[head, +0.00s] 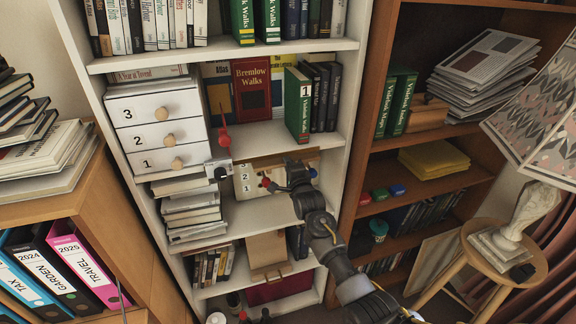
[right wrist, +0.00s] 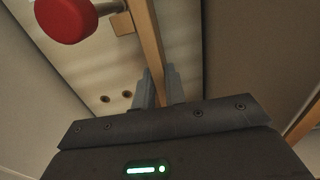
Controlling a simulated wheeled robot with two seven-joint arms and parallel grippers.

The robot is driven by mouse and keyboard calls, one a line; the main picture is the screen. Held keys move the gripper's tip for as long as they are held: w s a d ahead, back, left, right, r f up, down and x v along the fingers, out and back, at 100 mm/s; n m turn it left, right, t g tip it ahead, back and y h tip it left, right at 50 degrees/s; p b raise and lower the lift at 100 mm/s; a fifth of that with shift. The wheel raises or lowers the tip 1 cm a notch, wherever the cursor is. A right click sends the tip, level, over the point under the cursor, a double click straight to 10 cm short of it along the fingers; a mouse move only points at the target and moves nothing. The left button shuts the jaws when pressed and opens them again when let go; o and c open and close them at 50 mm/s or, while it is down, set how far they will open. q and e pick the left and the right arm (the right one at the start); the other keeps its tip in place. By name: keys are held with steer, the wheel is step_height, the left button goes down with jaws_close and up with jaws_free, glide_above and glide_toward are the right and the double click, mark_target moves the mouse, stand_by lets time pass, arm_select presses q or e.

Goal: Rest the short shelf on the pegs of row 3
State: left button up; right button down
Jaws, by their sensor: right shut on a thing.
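The short shelf, a thin wooden board, shows edge-on in the right wrist view (right wrist: 149,45) between the fingers of my right gripper (right wrist: 160,88). In the head view my right gripper (head: 276,184) is inside a middle compartment of the white bookcase, beside a pale panel (head: 245,180) with row numbers. A wood-coloured edge (head: 264,161) shows just above it and appears to be the board. My left gripper is out of view.
A red round knob (right wrist: 66,18) is close to the board in the wrist view. A numbered drawer unit (head: 155,125) stands at upper left, with stacked books (head: 192,212) below.

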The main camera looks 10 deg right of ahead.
steer(key=shift+f, duration=0.15)
steer(key=shift+f+b, duration=0.35)
steer(key=shift+b, duration=0.05)
steer(key=shift+f+b, duration=0.65)
steer(key=shift+f, duration=0.3)
stand_by(0.3)
steer(key=c, duration=1.6)
jaws_free()
steer(key=shift+c, duration=0.2)
steer(key=shift+s, duration=0.1)
steer(key=s+p, duration=0.2)
steer(key=s, duration=0.1)
steer(key=s+p, duration=0.3)
steer(key=shift+d, duration=0.2)
